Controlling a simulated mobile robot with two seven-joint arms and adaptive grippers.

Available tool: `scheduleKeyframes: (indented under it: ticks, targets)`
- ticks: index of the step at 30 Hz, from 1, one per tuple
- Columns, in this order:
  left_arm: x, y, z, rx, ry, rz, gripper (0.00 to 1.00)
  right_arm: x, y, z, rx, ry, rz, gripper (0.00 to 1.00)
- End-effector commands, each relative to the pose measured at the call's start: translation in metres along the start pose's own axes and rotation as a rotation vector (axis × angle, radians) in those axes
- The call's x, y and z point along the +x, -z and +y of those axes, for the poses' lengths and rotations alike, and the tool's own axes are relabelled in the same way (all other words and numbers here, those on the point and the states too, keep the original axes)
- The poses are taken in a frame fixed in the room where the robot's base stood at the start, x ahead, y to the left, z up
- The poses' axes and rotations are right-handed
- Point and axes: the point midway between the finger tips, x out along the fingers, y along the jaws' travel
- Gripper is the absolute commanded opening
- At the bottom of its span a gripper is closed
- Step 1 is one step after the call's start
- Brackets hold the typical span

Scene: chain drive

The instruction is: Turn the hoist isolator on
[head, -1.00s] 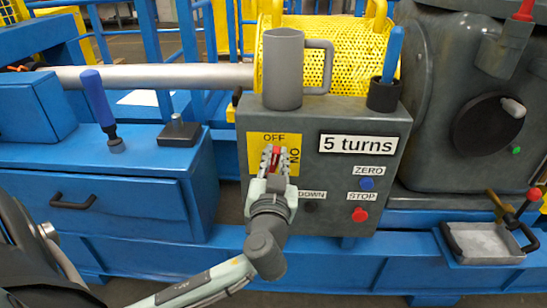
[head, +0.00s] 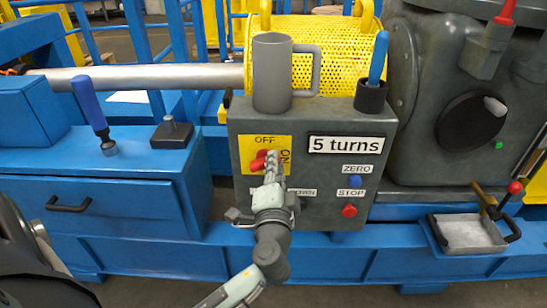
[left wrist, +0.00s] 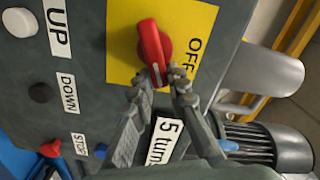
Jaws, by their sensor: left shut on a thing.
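The hoist isolator is a red knob (head: 259,162) on a yellow plate (head: 247,142) marked OFF at the top and ON at the right, on a grey control box (head: 302,130). In the left wrist view the knob (left wrist: 151,45) shows close up; its white-marked end points down the picture, away from OFF, toward the side where ON lies. ON is hidden there by my fingers. My left gripper (head: 273,163) reaches up from below in the head view. Its fingertips (left wrist: 158,88) are shut on the knob's marked end. My right gripper is not in view.
The box carries a "5 turns" label (head: 346,145), a blue ZERO button (head: 355,182) and a red STOP button (head: 349,210). A grey mug (head: 271,75) and a holder with a blue-handled tool (head: 370,97) stand on top. A grey tray (head: 467,235) sits at right.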

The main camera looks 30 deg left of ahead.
Motion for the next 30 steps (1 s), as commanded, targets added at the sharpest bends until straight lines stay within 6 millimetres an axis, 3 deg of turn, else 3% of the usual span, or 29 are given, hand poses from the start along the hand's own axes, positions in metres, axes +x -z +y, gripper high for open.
scheduleKeyframes:
  ticks: [10,18,30]
  targets:
    - [0.0,-0.001,0.007,0.272,0.0,0.0,0.0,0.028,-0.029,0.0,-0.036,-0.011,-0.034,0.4]
    - [0.0,-0.001,0.01,0.389,0.001,0.002,0.0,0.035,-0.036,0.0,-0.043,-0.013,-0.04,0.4]
    - [0.0,-0.002,0.011,0.432,0.001,0.002,0.0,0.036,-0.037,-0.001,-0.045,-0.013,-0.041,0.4]
